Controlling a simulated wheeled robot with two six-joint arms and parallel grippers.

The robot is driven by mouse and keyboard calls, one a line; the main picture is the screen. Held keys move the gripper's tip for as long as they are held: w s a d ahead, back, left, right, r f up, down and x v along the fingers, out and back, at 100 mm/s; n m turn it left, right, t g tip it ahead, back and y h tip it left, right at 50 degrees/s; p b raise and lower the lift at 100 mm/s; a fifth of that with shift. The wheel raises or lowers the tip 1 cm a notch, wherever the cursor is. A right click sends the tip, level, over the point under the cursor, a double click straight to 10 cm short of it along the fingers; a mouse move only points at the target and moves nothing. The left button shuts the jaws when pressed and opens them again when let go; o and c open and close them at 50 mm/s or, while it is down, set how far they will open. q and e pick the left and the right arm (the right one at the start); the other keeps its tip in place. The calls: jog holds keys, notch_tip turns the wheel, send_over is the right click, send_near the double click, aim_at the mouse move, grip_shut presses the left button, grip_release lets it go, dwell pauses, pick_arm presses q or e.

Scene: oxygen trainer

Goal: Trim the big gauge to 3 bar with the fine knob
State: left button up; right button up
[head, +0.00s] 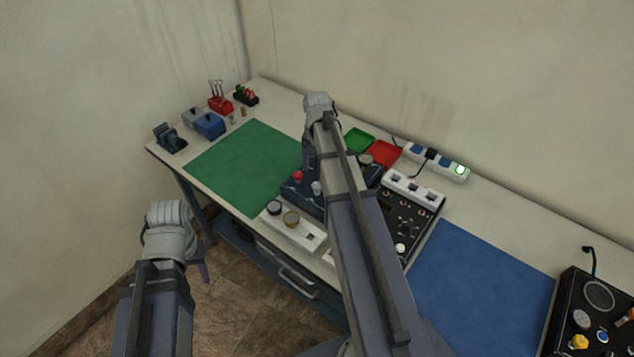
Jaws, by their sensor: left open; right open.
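A black panel box (567,300), cut by the right edge, carries a large round gauge-like dial (599,295); its reading is too small to tell. Beside it are a smaller pale dial (583,319), a blue round knob (603,337), a yellow knob (580,342) and an orange part (625,315). I cannot tell which is the fine knob. My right gripper (309,150) is open above the bench's middle, largely hidden by its arm and far left of this box. My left gripper (171,222) is open off the bench's front edge, its fingers mostly hidden behind the wrist.
A dark blue unit (294,193) and a black switch panel (412,218) stand mid-bench, partly behind my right arm. A green mat (240,165) and a blue mat (485,285) are bare. A power strip (447,168), green tray (359,141) and red tray (385,153) lie at the back.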

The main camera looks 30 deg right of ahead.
aim_at(317, 185)
notch_tip(317, 185, down, 8)
jog(key=b, duration=0.7)
jog(key=shift+r, duration=0.2)
jog(key=shift+r, duration=0.1)
grip_shut()
